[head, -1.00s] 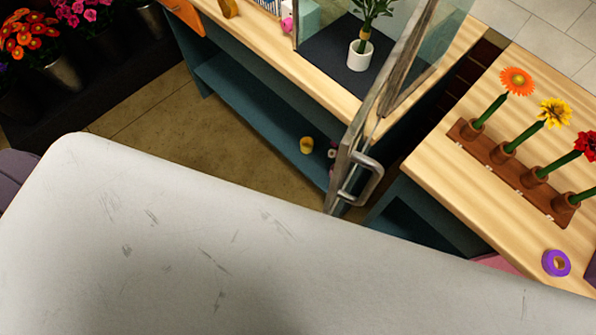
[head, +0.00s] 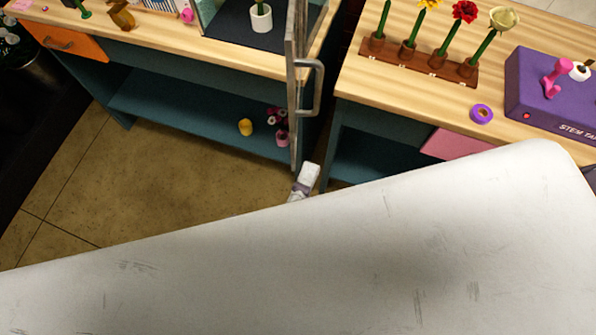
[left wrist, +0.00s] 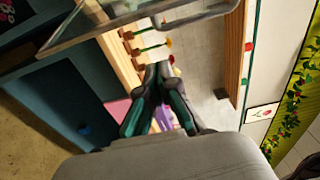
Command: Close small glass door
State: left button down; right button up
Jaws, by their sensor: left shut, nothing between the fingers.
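The small glass door (head: 292,95) stands open in the head view, seen nearly edge-on, jutting out from the bench front. Its metal bar handle (head: 312,88) faces right. In the left wrist view the door frame (left wrist: 100,27) and handle (left wrist: 205,15) cross the top. My left gripper (left wrist: 158,68) is shut and empty, below the handle in that picture and apart from it. In the head view only a small pale part of my left arm's end shows below the door; the fingers are not clear. My right gripper is not in view.
Behind the door is the glass case with a white potted plant (head: 261,17) on a dark floor. A wooden flower rack (head: 418,62), purple tape roll (head: 481,114) and purple stem box (head: 545,95) stand on the right bench. My large pale body part covers the lower head view.

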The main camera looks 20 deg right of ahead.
pick_arm(q)
jog(key=p+x, duration=0.3)
jog(key=x, duration=0.4)
jog(key=a, duration=0.1)
jog(key=w+a, duration=0.1)
jog(key=a+p, duration=0.1)
jog(key=shift+w+a, duration=0.25)
jog(key=shift+a, duration=0.05)
